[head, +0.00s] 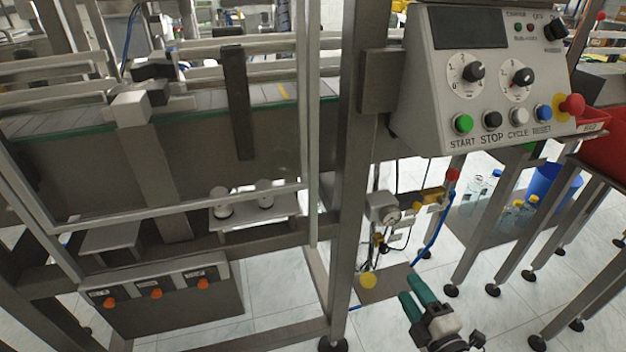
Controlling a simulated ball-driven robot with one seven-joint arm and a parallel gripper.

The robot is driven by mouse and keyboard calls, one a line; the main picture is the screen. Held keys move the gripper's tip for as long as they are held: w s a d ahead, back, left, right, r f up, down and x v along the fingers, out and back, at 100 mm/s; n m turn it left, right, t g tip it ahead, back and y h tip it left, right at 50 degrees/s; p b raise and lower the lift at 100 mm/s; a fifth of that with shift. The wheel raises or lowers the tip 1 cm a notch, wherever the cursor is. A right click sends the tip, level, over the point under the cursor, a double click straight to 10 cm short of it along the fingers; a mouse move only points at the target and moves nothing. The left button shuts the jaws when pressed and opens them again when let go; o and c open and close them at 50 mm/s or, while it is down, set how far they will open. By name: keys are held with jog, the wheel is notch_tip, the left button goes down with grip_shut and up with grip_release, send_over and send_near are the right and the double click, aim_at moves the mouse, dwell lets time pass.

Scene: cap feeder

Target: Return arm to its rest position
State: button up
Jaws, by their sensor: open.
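My gripper (420,297) is low in the head view, right of centre. Its two green fingers are apart and nothing shows between them. It points up and left in the picture, in front of the tiled floor and near a yellow round part at the foot of the air unit. I cannot tell how far it is from that part. The rest of my arm runs out of the bottom edge.
A grey control panel (480,85) with knobs, coloured buttons and a red stop button (572,104) hangs at upper right. A steel frame post (352,190) stands left of my gripper. Switch box (165,303) is at lower left. Bottles (515,215) and a blue bin (552,187) stand at right.

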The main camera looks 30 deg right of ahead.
jog(key=s+f+m+g, duration=0.4)
jog(key=f+m+g, duration=0.3)
jog(key=m+g, duration=0.25)
jog(key=s+a+f+m+g+y, duration=0.2)
jog(key=s+a+m+g+y, duration=0.3)
jog(key=s+a, duration=0.55)
notch_tip(320, 180, up, 18)
jog(key=g+p, duration=0.1)
jog(key=p, duration=1.7)
jog(key=shift+w+a+n, duration=0.2)
jog(key=shift+a+n, duration=0.25)
jog(key=shift+f+g, duration=0.1)
jog(key=shift+g, duration=0.15)
jog(key=shift+c, duration=0.5)
